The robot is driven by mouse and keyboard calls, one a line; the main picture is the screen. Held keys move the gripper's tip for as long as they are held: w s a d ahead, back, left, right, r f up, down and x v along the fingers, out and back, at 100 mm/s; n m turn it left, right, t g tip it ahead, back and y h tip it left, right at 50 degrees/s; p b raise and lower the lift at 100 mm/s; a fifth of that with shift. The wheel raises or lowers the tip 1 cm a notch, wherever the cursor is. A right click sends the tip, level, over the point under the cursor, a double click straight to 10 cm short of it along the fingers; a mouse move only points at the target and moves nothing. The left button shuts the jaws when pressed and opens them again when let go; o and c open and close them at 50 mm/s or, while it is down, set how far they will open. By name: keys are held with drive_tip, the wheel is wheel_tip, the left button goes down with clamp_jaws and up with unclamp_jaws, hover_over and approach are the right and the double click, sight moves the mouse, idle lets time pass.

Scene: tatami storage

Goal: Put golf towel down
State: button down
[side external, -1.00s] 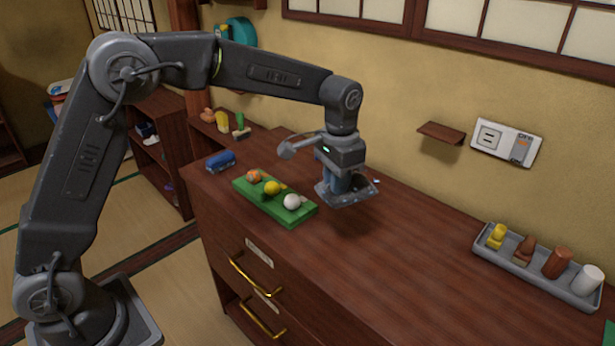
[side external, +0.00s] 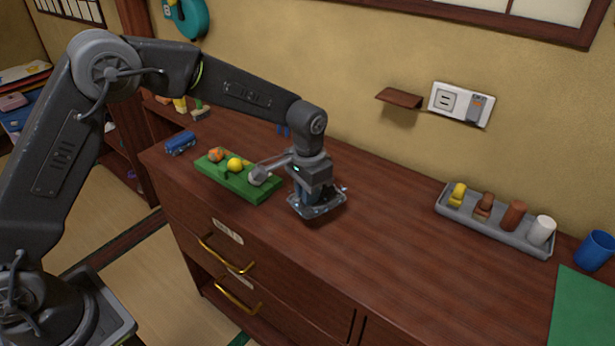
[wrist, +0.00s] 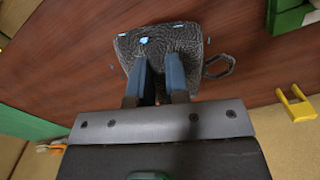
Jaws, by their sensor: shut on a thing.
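The golf towel (side external: 323,207) is a dark grey, textured, folded cloth with pale blue specks. In the wrist view the towel (wrist: 160,48) has a dark ring at its right side. My gripper (side external: 308,200) is shut on the towel, with its blue fingers pointing down. The fingertips (wrist: 163,72) meet the middle of the towel in the wrist view. The towel is at or just above the brown cabinet top (side external: 385,240), to the right of the green tray. I cannot tell whether it touches the wood.
The green tray (side external: 216,178) holds an orange ball (side external: 216,154) and a yellow ball (side external: 235,164). A blue item (side external: 180,143) lies behind its left end. A grey tray (side external: 470,222) with several small items, a blue cup (side external: 595,250) and a green sheet (side external: 585,310) are at right. The cabinet top between is clear.

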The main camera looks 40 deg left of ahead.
drive_tip(key=shift+f, duration=2.8)
drive_tip(key=shift+f, duration=0.25)
drive_tip(key=c, duration=1)
unclamp_jaws()
drive_tip(key=shift+c, duration=0.2)
drive_tip(key=shift+r, duration=0.1)
wheel_tip(320, 180, up, 13)
drive_tip(key=shift+r, duration=0.2)
drive_tip(key=s+a+r+n+t, duration=0.1)
drive_tip(key=s+a+r, duration=0.25)
drive_tip(key=s, duration=0.25)
drive_tip(key=s+a+r+n+t, duration=0.1)
drive_tip(key=s+a+r+t, duration=0.1)
drive_tip(key=s+r, duration=0.4)
drive_tip(key=s+a+r+t, duration=0.1)
drive_tip(key=s+a+r, duration=0.2)
drive_tip(key=s, duration=0.4)
drive_tip(key=s+a+f+n+t, duration=0.1)
drive_tip(key=s+f, duration=0.1)
drive_tip(key=s, duration=0.7)
drive_tip(key=shift+a+f+t, duration=0.2)
drive_tip(key=shift+f+t, duration=0.1)
